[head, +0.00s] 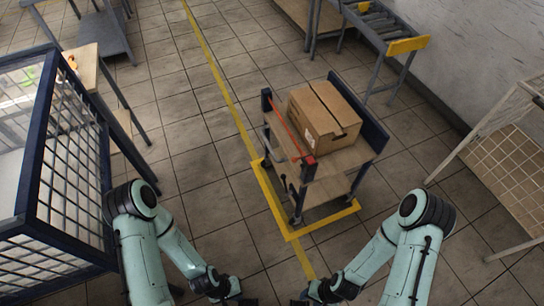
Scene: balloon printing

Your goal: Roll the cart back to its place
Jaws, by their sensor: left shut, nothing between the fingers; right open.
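The cart (333,159) stands ahead, right of centre, with dark blue end panels, wooden shelves and a red bar along its left side. A closed cardboard box (322,117) sits on its top shelf. A yellow floor outline (330,218) shows around the cart's left and near sides; its far side is hidden behind the cart. My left gripper (243,299) is at the bottom edge, shut and empty, apart from the cart. My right gripper (306,298) is at the bottom edge, open, also apart from the cart. The fingertips are partly cut off by the frame.
A blue mesh cage (72,175) stands close on the left, beside a wooden table (88,66). A roller conveyor (380,25) with a yellow end is at the back right. A wire rack (505,150) stands on the right. Tiled floor left of the cart is clear.

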